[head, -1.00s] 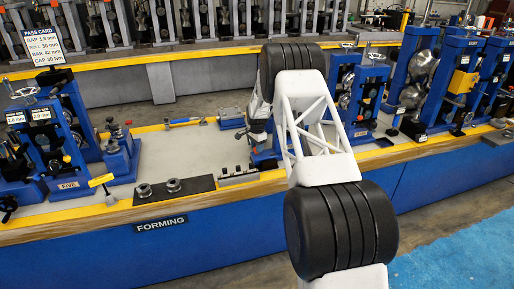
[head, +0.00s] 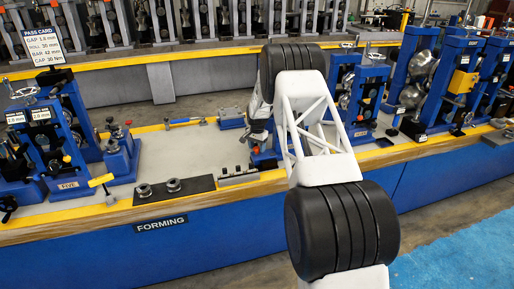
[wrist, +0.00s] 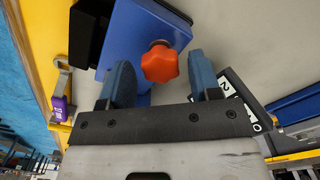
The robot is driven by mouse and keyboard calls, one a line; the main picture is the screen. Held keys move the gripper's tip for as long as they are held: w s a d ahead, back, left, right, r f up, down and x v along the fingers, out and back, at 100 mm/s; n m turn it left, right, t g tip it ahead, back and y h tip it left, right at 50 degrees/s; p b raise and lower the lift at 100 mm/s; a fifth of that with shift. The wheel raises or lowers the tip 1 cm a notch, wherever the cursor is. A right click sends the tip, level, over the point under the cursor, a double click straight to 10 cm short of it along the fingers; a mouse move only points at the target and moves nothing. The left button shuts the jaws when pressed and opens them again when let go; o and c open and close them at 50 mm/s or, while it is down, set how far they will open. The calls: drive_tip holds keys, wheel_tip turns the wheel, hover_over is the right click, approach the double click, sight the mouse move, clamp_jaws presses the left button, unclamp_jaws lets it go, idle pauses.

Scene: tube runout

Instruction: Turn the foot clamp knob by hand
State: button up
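The foot clamp knob (wrist: 160,63) is an orange-red lobed knob on a short metal stem, set on a blue block (wrist: 137,30) in the wrist view. My gripper (wrist: 160,74) is open, with one blue-grey finger on each side of the knob. A gap shows between each finger and the knob, so they do not appear to touch it.
A label plate with white markings (wrist: 240,95) lies close to the right finger in the wrist view. In the head view a black mat with two dark rings (head: 174,190) lies on the bench front. The grey bench top (head: 185,153) left of my arm is mostly clear.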

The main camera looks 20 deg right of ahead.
drive_tip(key=shift+r, duration=0.1)
drive_tip(key=shift+r, duration=0.9)
drive_tip(key=m, duration=0.4)
drive_tip(key=shift+m, duration=0.4)
drive_tip(key=m, duration=0.4)
drive_tip(key=shift+m, duration=0.3)
drive_tip(key=m, duration=0.6)
drive_tip(key=shift+m, duration=0.3)
drive_tip(key=m, duration=0.6)
drive_tip(key=shift+m, duration=0.3)
